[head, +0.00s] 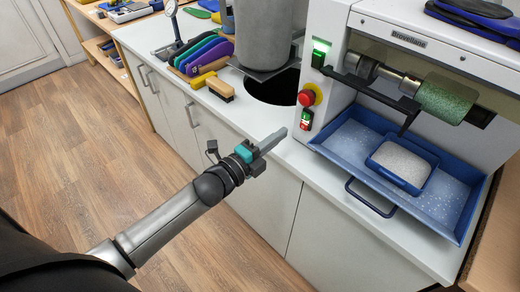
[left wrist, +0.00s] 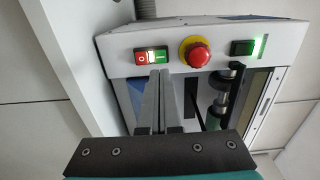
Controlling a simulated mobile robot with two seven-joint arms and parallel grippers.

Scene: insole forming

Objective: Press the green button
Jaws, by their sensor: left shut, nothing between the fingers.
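A dark switch box with a lit green button (head: 320,47) sits on the white machine's front panel, at the top of the column of controls. It also shows in the left wrist view (left wrist: 243,48), glowing at its right side. A second switch, half red and half lit green (head: 306,120), is at the bottom of the column; it shows in the left wrist view (left wrist: 151,56) too. My left gripper (head: 280,136) is shut and empty, its fingers pointing at the panel from the left, apart from it. In the left wrist view the fingertips (left wrist: 162,72) appear just below the red and green switch.
A red emergency knob on a yellow base (head: 307,97) sits between the two switches. A blue tray (head: 455,200) and a roller with a green sleeve (head: 446,100) are to the right.

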